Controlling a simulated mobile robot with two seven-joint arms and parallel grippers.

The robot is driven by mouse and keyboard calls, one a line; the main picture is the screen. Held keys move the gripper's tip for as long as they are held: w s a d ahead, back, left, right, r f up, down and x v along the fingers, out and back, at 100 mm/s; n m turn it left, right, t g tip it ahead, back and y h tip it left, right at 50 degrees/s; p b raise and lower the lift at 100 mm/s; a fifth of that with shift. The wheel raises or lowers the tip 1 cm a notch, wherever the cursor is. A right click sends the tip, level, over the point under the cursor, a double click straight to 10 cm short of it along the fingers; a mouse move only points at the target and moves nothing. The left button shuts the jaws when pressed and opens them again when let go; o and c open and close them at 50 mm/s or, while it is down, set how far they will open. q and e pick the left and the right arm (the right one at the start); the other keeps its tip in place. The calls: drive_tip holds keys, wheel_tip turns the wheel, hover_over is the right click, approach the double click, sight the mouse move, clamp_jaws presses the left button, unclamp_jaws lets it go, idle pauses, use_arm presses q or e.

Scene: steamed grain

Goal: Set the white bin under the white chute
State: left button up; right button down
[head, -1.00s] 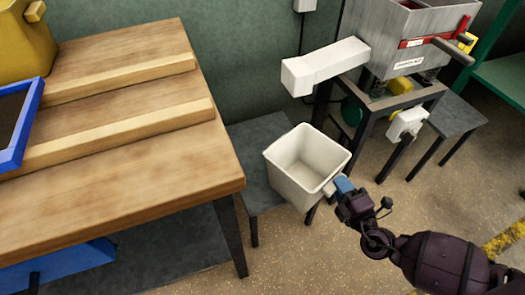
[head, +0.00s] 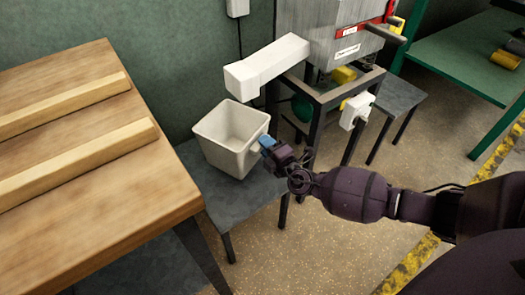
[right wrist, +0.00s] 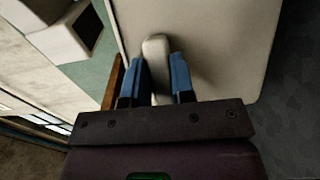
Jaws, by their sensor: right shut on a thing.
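The white bin (head: 215,150) is upright over the low grey table, its open top facing up. I cannot tell whether its base touches the table. My right gripper (head: 268,148) is shut on the bin's handle on its right side. In the right wrist view the handle (right wrist: 157,62) is between the blue fingertips, beside the bin wall (right wrist: 225,45). The white chute (head: 268,66) slopes down leftward from the machine. Its lower end is just above the bin's rim in the head view, with a gap. The chute's dark mouth shows in the right wrist view (right wrist: 82,30). My left gripper is not in view.
The low grey table (head: 245,200) has bare room in front of the bin. A wooden table (head: 130,200) with raised strips stands close on the left. The grey machine (head: 335,40) on its dark frame stands to the right. A green wall is behind.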

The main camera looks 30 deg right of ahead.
drive_tip(key=shift+w, duration=0.65)
wheel_tip(320, 180, down, 3)
drive_tip(key=shift+f+b, duration=0.2)
drive_tip(key=shift+b, duration=0.65)
drive_tip(key=c, duration=1.4)
unclamp_jaws()
drive_tip(key=shift+f, duration=0.2)
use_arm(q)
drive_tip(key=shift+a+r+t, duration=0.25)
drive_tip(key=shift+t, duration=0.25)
use_arm(e)
drive_tip(key=o, duration=0.4)
drive_tip(key=shift+o, duration=0.2)
drive_tip(key=shift+r, duration=0.15)
use_arm(q)
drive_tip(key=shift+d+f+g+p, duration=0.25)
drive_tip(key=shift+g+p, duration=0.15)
drive_tip(key=shift+p, duration=0.35)
use_arm(e)
drive_tip(key=s, duration=1.2)
drive_tip(key=shift+d, duration=0.3)
